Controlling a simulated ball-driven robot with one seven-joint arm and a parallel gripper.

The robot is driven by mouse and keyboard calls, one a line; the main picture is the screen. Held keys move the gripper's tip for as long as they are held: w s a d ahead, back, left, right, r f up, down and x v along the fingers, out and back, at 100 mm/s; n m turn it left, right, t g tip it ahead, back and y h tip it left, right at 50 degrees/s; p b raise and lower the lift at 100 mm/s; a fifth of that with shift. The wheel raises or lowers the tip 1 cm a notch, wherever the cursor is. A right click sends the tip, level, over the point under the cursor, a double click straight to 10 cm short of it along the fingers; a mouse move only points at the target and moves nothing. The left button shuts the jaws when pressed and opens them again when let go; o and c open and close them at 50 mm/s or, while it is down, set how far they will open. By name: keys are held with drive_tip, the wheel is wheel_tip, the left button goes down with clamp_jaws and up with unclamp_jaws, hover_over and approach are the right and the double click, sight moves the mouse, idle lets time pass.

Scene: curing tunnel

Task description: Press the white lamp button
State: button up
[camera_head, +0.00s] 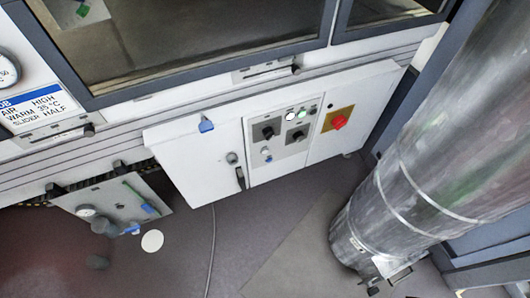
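A white control cabinet (208,172) stands below the tunnel windows. On its grey panel (286,146) a small pale round lamp or button (290,113) sits in the upper row, with a green one (302,113) just right of it. Another small whitish round part (266,150) sits lower left on the panel. At this size I cannot tell for sure which is the white lamp button. Nothing covers the panel. My gripper is not in view.
Black rotary knobs (268,132) share the panel. A red emergency button (339,121) on a yellow plate is to its right. A large metal duct (385,215) stands at right. A valve panel (112,206) is at lower left. Floor before the cabinet is mostly clear, with a thin cable (212,245).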

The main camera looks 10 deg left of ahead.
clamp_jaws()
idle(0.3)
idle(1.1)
